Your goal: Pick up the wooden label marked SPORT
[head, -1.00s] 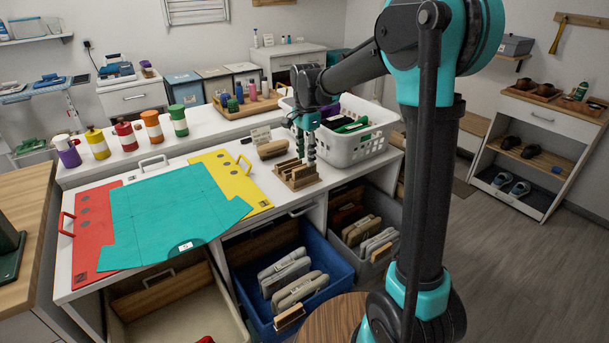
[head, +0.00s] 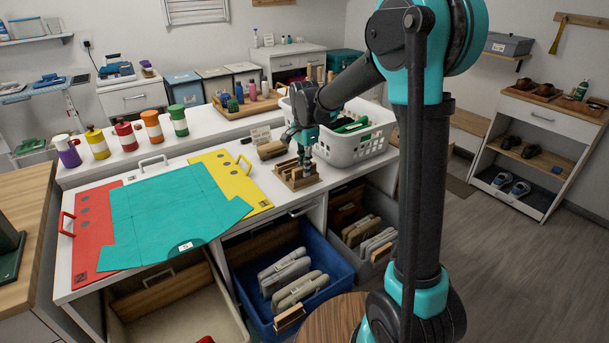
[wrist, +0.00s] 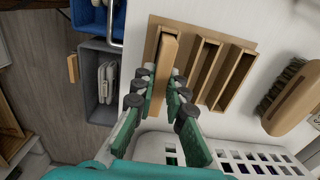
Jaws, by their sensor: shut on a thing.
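A wooden rack (head: 297,181) with upright slots stands on the white counter, and it shows close up in the wrist view (wrist: 222,103). My gripper (head: 306,165) is low over the rack. In the wrist view my gripper (wrist: 162,88) has its green fingers on both sides of a thin wooden label (wrist: 165,62) standing in the leftmost slot. The fingers are shut on this label. The other slots in the wrist view look empty. No lettering on the held label is visible, so I cannot read SPORT on it.
A white basket (head: 362,147) stands close behind and right of the rack. A wooden brush (head: 271,150) and small sign (head: 261,136) are just behind it. Teal (head: 170,215), yellow (head: 238,178) and red (head: 95,230) panels cover the counter's left. Open bins, including a blue one (head: 335,268), sit below.

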